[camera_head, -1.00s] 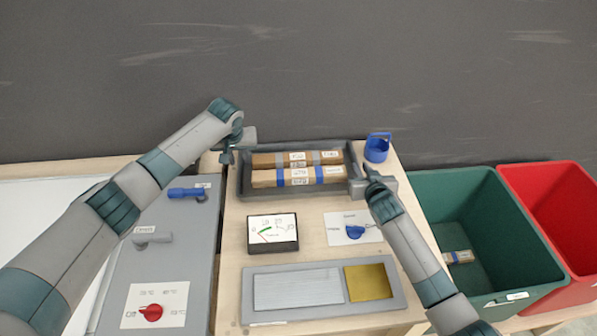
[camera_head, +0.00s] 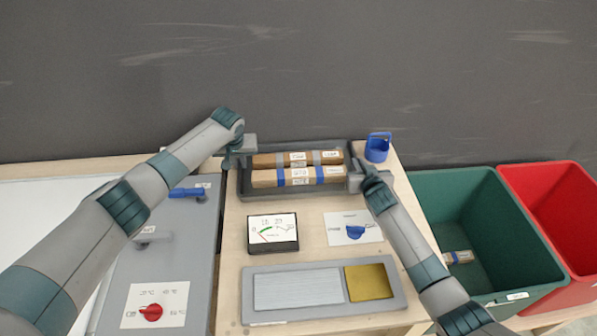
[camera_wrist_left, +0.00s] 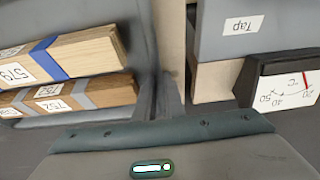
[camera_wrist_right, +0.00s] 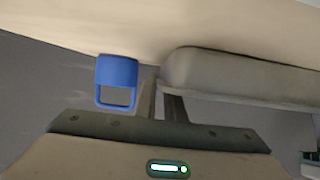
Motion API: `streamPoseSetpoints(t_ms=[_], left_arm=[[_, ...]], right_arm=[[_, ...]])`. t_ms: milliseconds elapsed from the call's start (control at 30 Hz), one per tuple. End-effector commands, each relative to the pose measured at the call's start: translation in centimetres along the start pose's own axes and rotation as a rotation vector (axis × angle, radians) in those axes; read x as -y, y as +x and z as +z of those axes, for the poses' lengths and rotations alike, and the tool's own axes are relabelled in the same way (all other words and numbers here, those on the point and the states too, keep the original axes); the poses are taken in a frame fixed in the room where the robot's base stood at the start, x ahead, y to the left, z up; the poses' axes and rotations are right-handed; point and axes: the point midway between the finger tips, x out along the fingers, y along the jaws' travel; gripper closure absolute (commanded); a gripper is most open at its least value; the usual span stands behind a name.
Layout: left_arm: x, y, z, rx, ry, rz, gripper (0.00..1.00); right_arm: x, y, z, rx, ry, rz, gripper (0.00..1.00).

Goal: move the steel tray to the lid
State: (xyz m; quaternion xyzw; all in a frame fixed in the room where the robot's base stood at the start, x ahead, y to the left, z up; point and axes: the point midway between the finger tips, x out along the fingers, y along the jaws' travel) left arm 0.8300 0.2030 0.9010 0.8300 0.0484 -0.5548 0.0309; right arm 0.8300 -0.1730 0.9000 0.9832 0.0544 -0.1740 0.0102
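The dark grey tray (camera_head: 243,186) at the back of the wooden table holds two long brown boxes (camera_head: 297,177) with blue and grey bands. The boxes also show in the left wrist view (camera_wrist_left: 70,65). My left gripper (camera_head: 240,155) is at the tray's left end, with its fingers close together at the wall. My right gripper (camera_head: 362,178) is at the right end, and its fingers (camera_wrist_right: 163,103) are close to the grey rim. I cannot tell whether either is closed on the tray. No part is clearly recognizable as the lid.
In front are a gauge (camera_head: 272,232), a blue knob (camera_head: 355,232) and a grey plate holder (camera_head: 325,312). A grey cabinet (camera_head: 185,255) stands left. Green (camera_head: 435,190) and red (camera_head: 570,185) bins stand right.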

Motion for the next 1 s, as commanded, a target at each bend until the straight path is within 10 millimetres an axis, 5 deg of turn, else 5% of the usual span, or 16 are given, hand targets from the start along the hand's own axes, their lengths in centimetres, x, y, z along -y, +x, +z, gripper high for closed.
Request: streamPoseSetpoints(t_ms=[467,1000], left_arm=[[-0.6,-0.9,-0.3,-0.003,0.003,0.01,1.0],[-0.8,-4.2,-1.7,-0.003,0.004,0.014,1.0]], right_arm=[[0.4,-0.3,-0.9,-0.004,0.001,-0.006,1.0],[0.7,-1.5,-4.3,-0.006,0.002,-0.01,1.0]])
